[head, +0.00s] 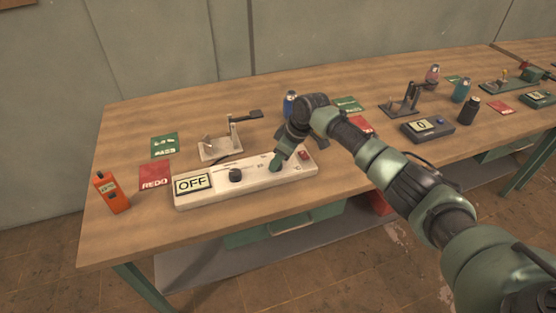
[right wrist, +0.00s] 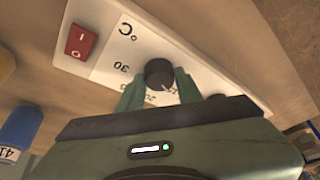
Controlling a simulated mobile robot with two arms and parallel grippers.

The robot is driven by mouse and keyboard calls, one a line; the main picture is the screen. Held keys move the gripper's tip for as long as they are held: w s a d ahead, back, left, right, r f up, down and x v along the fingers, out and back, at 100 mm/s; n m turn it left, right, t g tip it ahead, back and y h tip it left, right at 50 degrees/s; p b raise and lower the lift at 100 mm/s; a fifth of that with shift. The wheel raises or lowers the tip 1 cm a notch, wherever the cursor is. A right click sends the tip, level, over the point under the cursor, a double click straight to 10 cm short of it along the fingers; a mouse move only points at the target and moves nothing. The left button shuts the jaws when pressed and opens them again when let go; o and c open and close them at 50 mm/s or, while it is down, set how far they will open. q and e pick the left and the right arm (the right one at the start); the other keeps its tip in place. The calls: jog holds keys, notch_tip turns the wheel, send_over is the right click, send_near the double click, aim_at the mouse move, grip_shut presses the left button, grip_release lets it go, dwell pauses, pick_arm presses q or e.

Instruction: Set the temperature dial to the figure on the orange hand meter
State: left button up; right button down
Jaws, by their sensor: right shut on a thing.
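The orange hand meter (head: 111,192) stands upright at the front left of the bench; the figure on its small screen is too small to read surely. A long white control unit (head: 205,199) has a display (head: 194,184) reading OFF and a black knob (head: 235,175). My right gripper (head: 276,163) is down at the unit's right half. In the right wrist view its green fingers are shut on the black temperature dial (right wrist: 160,73), beside a scale with 30 and °C. The dial is hidden in the head view. My left gripper is out of view.
A red rocker switch (head: 304,155) sits at the unit's right end, close to my gripper. A red REDO card (head: 155,176) and a green card (head: 164,145) lie at the left. A metal stand (head: 220,147) is behind the unit. More devices and bottles stand at the right.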

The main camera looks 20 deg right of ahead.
aim_at(287, 171)
jog(key=c, duration=1)
grip_release()
jog(key=shift+o, duration=0.2)
jog(key=v, duration=0.8)
jog(key=shift+b, duration=0.45)
jog(key=shift+f, duration=0.1)
